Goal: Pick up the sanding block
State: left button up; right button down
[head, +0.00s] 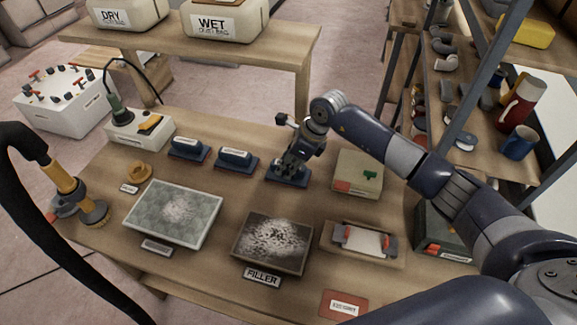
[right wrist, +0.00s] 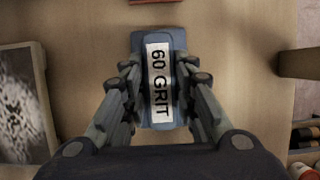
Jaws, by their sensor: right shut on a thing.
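A blue sanding block with a white "60 GRIT" label (right wrist: 158,80) lies between the fingers of my right gripper (right wrist: 159,92) in the right wrist view. In the head view my right gripper (head: 292,164) points down onto this block (head: 287,179), mostly covering it; the block appears to be at the tabletop. The fingers are shut on its two long sides. Two similar blue blocks, one at left (head: 188,149) and one nearer (head: 236,160), stand in the same row with labels too small to read. My left gripper is not in view.
On the wooden table (head: 190,263) are a grey-green panel (head: 173,213), a speckled filler panel (head: 272,243), a pale box (head: 358,174) right of the gripper, and a paper holder (head: 363,241). A black hose with a yellow tool (head: 68,183) is at left. Shelves (head: 470,150) stand at right.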

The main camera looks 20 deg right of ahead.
jog(key=shift+r, duration=0.1)
jog(key=r, duration=0.1)
jog(key=r+b, duration=0.2)
jog(key=shift+s+a, duration=0.3)
jog(key=shift+s, duration=0.05)
jog(key=s+a+b, duration=0.1)
jog(key=s+a, duration=0.2)
jog(key=s+a+r+b, duration=0.1)
jog(key=s+a+b, duration=0.1)
jog(key=s+a, duration=0.1)
jog(key=s+a+b, duration=0.1)
jog(key=s+a, duration=0.2)
jog(key=s, duration=0.1)
jog(key=shift+s+a+r, duration=0.15)
jog(key=shift+a+r, duration=0.15)
jog(key=shift+a, duration=0.1)
jog(key=shift+s+a+r, duration=0.1)
jog(key=shift+s+a, duration=0.15)
jog(key=shift+s, duration=0.1)
jog(key=c, duration=2.2)
grip_release()
jog(key=shift+c, duration=0.2)
